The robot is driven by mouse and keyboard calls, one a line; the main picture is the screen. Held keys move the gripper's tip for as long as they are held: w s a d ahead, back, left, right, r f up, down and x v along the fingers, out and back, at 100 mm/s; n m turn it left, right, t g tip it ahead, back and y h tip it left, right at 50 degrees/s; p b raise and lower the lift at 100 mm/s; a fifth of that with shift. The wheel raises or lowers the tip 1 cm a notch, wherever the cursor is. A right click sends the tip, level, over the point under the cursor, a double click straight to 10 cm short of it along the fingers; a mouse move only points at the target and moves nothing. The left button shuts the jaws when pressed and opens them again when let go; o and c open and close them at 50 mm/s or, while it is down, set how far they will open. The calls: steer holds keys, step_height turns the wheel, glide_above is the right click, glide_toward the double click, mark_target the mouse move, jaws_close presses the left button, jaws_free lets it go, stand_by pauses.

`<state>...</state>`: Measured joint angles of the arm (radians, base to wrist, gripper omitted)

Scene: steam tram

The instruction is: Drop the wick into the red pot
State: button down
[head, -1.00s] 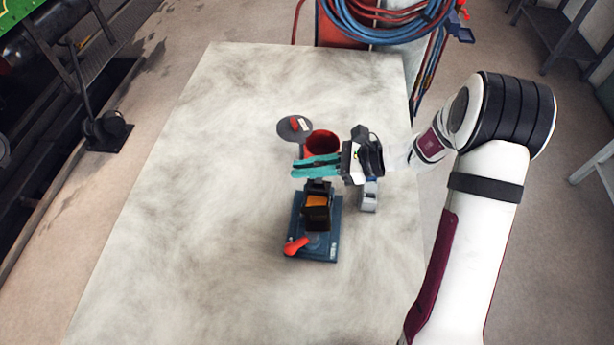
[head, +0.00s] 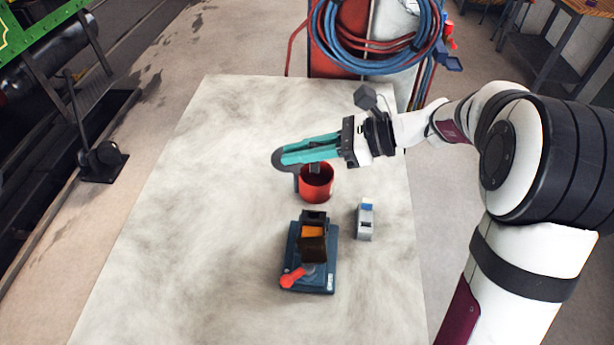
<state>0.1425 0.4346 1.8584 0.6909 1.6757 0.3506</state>
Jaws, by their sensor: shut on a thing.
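The red pot (head: 317,188) stands upright on the pale table, its mouth facing up. My gripper (head: 284,156), with long teal fingers, reaches in from the right and lies across the far side of the pot's mouth. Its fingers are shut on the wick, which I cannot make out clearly. A small dark piece shows below the fingers at the pot's mouth; I cannot tell whether it is the wick or part of the pot's shaded inside.
A blue-based device (head: 318,274) with a red knob and a brown-orange block stands nearer. A small grey dispenser-like object (head: 365,222) stands right of it. The table's left side is clear.

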steer(key=w+d+f+m+t+h, duration=0.1)
steer(key=w+f+m+t+h, duration=0.1)
steer(key=w+f+m+t, duration=0.45)
steer(key=w+d+f+m+t+h, duration=0.1)
steer(key=w+f+m+t+h, duration=0.15)
steer(key=w, duration=0.75)
step_height(320, 180, down, 6)
steer(key=shift+f+t, duration=0.25)
steer(key=shift+t, duration=0.05)
steer(key=shift+d+y, duration=0.1)
steer(key=shift+y, duration=0.15)
steer(key=c, duration=0.8)
jaws_free()
steer(key=shift+d, duration=0.1)
